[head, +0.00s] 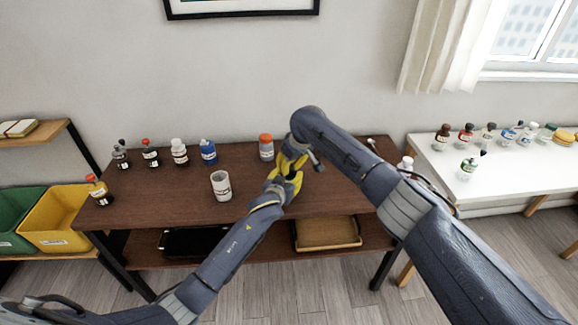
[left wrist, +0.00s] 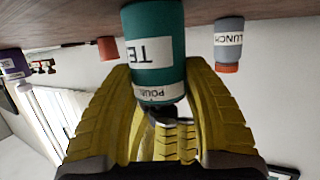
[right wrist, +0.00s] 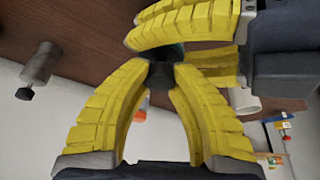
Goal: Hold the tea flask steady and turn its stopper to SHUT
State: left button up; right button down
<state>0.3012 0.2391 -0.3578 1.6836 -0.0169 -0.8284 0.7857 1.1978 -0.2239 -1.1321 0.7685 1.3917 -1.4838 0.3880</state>
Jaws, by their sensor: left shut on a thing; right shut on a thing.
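The tea flask is teal with white labels in the left wrist view (left wrist: 155,40), where "TE" and, nearer the stopper, "POUR" can be read upside down. My left gripper (head: 284,180) is shut around the flask, one yellow finger on each side. A black stopper (right wrist: 160,75) shows between the fingertips of my right gripper (right wrist: 165,68), which is shut on it from the stopper end. In the head view the right gripper (head: 295,152) and arms hide most of the flask. Which way the stopper points cannot be told.
A grey lunch jar with an orange lid (head: 266,150) stands close behind the grippers. A white mug (head: 221,186) and several bottles stand to the left on the brown table (head: 150,200). A white table (head: 500,180) with bottles is at right.

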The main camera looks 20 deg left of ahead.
jog(key=shift+w+r+n+g+y, duration=0.15)
jog(key=shift+n+g, duration=0.3)
jog(key=shift+n, duration=0.8)
jog(key=shift+s+f+n+g+y, duration=0.1)
jog(key=shift+n+g+y, duration=0.25)
jog(key=shift+n, duration=1.2)
jog(key=shift+a+g, duration=0.1)
jog(key=shift+g, duration=0.2)
jog(key=c, duration=1)
grip_release()
jog(key=shift+v, duration=6.05)
